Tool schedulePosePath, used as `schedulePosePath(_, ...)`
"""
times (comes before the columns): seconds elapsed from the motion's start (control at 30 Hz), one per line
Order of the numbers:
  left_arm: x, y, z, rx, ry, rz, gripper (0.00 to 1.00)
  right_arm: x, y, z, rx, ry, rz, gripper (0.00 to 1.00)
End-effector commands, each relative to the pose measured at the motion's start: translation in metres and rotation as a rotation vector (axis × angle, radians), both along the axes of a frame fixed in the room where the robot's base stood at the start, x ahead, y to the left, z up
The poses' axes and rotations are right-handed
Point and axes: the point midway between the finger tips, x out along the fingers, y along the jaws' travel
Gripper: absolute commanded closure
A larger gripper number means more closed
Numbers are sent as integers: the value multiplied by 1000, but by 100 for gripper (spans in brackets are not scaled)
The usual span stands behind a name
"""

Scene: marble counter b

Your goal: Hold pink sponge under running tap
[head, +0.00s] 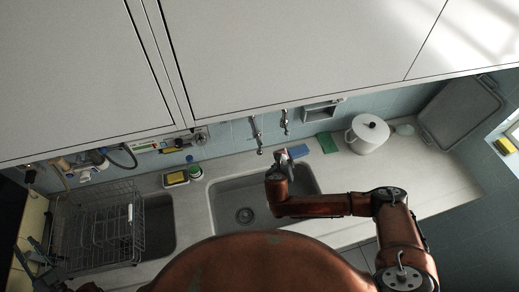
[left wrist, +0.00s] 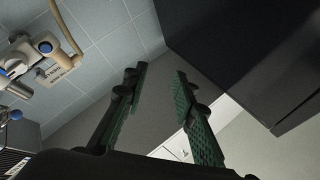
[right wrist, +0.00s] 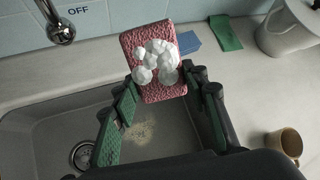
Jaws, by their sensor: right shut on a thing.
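The pink sponge (right wrist: 158,92) has white foam blobs on its face. My right gripper (right wrist: 163,88) is shut on it, with the sponge between its green-padded fingertips above the sink. The gripper and sponge look small in the head view (head: 282,158), over the sink's back part. The metal tap (right wrist: 60,32) is at the upper left of the right wrist view, apart from the sponge. No water stream shows. My left gripper (left wrist: 157,78) is open and empty, its fingers apart; it is off at the lower left in the head view (head: 42,262).
The sink (head: 228,203) lies under my right arm. A wire dish rack (head: 95,235) stands left. A white pot (head: 368,134), blue cloth (right wrist: 187,42) and green cloth (right wrist: 226,32) lie behind on the counter. A brown mug (right wrist: 284,143) stands right of my right gripper.

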Motion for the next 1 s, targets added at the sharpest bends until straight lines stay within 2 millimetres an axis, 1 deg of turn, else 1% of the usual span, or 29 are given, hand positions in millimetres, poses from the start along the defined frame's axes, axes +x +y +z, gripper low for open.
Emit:
schedulePosePath(0.03,20,-17,11,-1,-47,-54,75,0,0,0,0,0,0,78)
schedulePosePath(0.1,44,-40,27,-8,-109,-127,75,0,0,0,0,0,0,78)
schedulePosePath(0.17,64,-60,40,-17,-161,-192,75,0,0,0,0,0,0,78)
schedulePosePath(0.2,77,-75,48,-25,-196,-237,75,0,0,0,0,0,0,78)
schedulePosePath(0.27,95,-97,60,-39,-245,-303,75,0,0,0,0,0,0,78)
schedulePosePath(0.3,107,-112,69,-51,-277,-349,75,0,0,0,0,0,0,78)
schedulePosePath(0.37,125,-135,80,-72,-321,-415,75,0,0,0,0,0,0,78)
schedulePosePath(0.4,137,-151,86,-89,-347,-460,75,0,0,0,0,0,0,78)
schedulePosePath(0.47,155,-175,95,-117,-379,-523,75,0,0,0,0,0,0,78)
schedulePosePath(0.5,167,-192,99,-138,-394,-563,75,0,0,0,0,0,0,78)
schedulePosePath(0.57,186,-217,103,-173,-407,-619,75,0,0,0,0,0,0,78)
schedulePosePath(0.6,199,-233,103,-196,-407,-651,75,0,0,0,0,0,0,78)
schedulePosePath(0.67,218,-257,100,-232,-390,-691,75,0,0,0,0,0,0,78)
schedulePosePath(0.7,231,-273,95,-253,-370,-711,75,0,0,0,0,0,0,78)
schedulePosePath(0.77,249,-296,85,-281,-325,-733,75,0,0,0,0,0,0,78)
schedulePosePath(0.8,260,-312,76,-297,-288,-744,75,0,0,0,0,0,0,78)
schedulePosePath(0.87,276,-334,61,-311,-227,-757,75,0,0,0,0,0,0,78)
schedulePosePath(0.9,285,-349,50,-318,-180,-764,75,0,0,0,0,0,0,78)
schedulePosePath(0.97,298,-372,32,-323,-107,-772,75,0,0,0,0,0,0,78)
schedulePosePath(1.0,305,-387,19,-323,-57,-778,75,0,0,0,0,0,0,78)
